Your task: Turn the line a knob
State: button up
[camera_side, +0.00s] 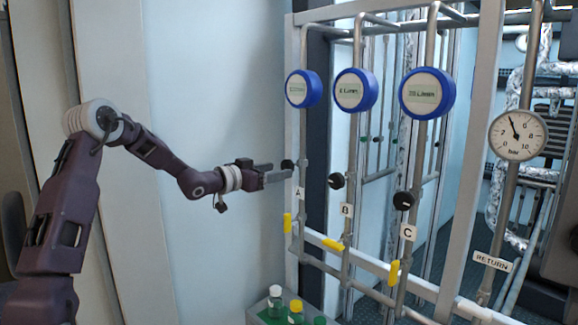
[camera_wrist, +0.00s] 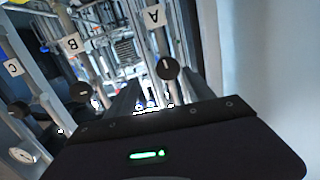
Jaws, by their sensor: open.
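The line A knob (camera_side: 287,164) is a small black round knob on the leftmost pipe, just above the label A (camera_side: 299,193). In the wrist view the knob (camera_wrist: 167,69) shows its face with a short pale mark, close to upright in that picture. My gripper (camera_side: 279,174) is level with the knob, close to its left in the side view. Its dark fingers (camera_wrist: 155,90) are apart with nothing held between them, and the knob shows beyond them. I cannot tell whether a finger touches the knob.
Black knobs for line B (camera_side: 336,181) and line C (camera_side: 403,200) stand to the right. Blue-rimmed gauges (camera_side: 355,90) hang above, and yellow valve handles (camera_side: 333,244) sit below. A pressure dial (camera_side: 518,135) is at far right. Small bottles (camera_side: 296,311) stand low in front. Left of the frame is bare wall.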

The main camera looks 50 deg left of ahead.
aim_at(285, 167)
jog(key=shift+w+a+f+t, duration=0.15)
jog(key=shift+a+t, duration=0.25)
jog(key=shift+a, duration=0.3)
jog(key=shift+w+a, duration=0.1)
jog(key=shift+w, duration=0.2)
jog(key=w, duration=0.6)
jog(key=shift+w, duration=0.15)
grip_shut()
jog(key=shift+m, duration=0.5)
grip_release()
jog(key=s, duration=0.7)
jog(key=shift+s, duration=0.1)
